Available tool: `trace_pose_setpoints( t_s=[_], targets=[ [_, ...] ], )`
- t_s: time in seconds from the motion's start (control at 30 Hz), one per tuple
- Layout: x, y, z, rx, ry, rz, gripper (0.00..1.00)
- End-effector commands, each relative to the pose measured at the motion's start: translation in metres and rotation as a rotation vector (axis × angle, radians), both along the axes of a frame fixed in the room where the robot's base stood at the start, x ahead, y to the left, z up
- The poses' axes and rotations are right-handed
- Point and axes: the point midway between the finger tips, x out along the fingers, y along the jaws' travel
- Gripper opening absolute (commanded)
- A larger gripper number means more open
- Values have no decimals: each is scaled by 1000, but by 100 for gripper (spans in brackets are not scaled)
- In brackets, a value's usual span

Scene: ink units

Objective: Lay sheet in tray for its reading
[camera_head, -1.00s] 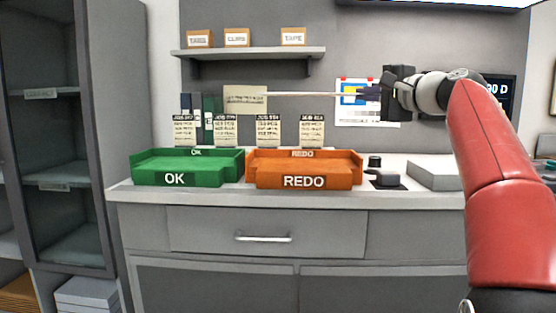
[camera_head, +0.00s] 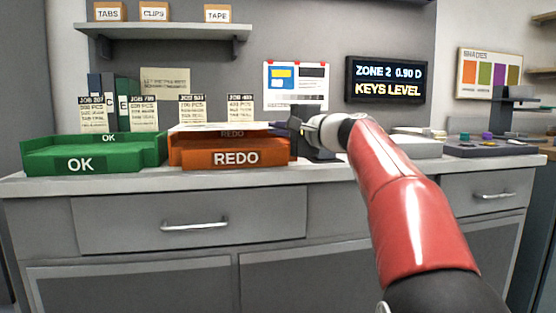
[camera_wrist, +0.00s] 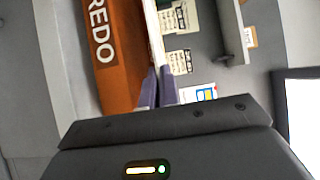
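My gripper (camera_head: 284,127) is shut on the right edge of a sheet (camera_head: 222,126), which shows nearly edge-on as a pale strip. The sheet is level over the orange REDO tray (camera_head: 236,157), close to its rim; I cannot tell if they touch. In the wrist view the fingers (camera_wrist: 158,90) pinch the sheet (camera_wrist: 154,35) beside the REDO tray (camera_wrist: 116,65). The green OK tray (camera_head: 80,159) stands to the left and looks empty. A wall screen (camera_head: 386,80) reads "ZONE 2 0.90 D" and "KEYS LEVEL".
Job cards (camera_head: 143,114) stand behind the trays, with binders (camera_head: 118,90) at the left. A shelf (camera_head: 165,30) hangs above. A pale grey stack (camera_head: 416,145) and a dark device (camera_head: 490,145) stand right of my gripper on the counter (camera_head: 190,180).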

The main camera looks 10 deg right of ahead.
Motion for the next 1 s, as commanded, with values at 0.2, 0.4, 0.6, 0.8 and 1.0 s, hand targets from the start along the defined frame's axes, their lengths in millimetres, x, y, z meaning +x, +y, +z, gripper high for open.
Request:
trace_pose_setpoints(
  t_s=[0.2,0.4,0.6,0.8,1.0],
  targets=[
    [0,0,-17,2,1,-1,0],
    [0,0,-44,2,2,-1,0],
    [0,0,-44,1,-2,-1,0],
    [0,0,-49,1,-1,-1,0],
    [0,0,-48,1,0,-1,25]
  ],
)
